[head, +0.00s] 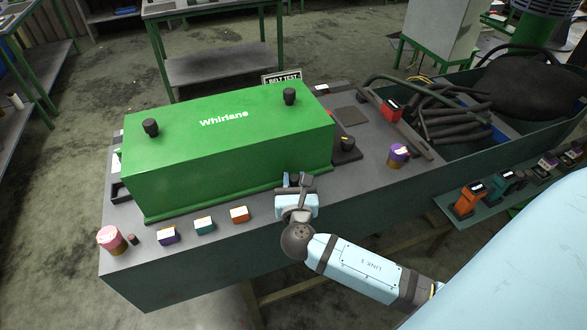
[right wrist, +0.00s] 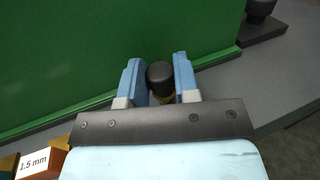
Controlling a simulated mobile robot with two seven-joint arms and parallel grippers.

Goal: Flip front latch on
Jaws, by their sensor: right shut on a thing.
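The front latch, a black rounded knob with a yellowish band below it (right wrist: 160,76), sits at the foot of the green housing labelled Whirlane (head: 228,150). My right gripper (head: 293,180) is low at the housing's front face. In the right wrist view its two blue fingers (right wrist: 160,80) are on either side of the knob, shut on it. In the head view the gripper hides this latch. My left gripper is not in view.
Small colored blocks stand along the bench's front edge: purple (head: 167,236), teal (head: 204,225) and orange (head: 239,214). A black latch-like part with a yellow mark (head: 345,148) stands at the housing's right end. A purple-topped piece (head: 398,155) is farther right.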

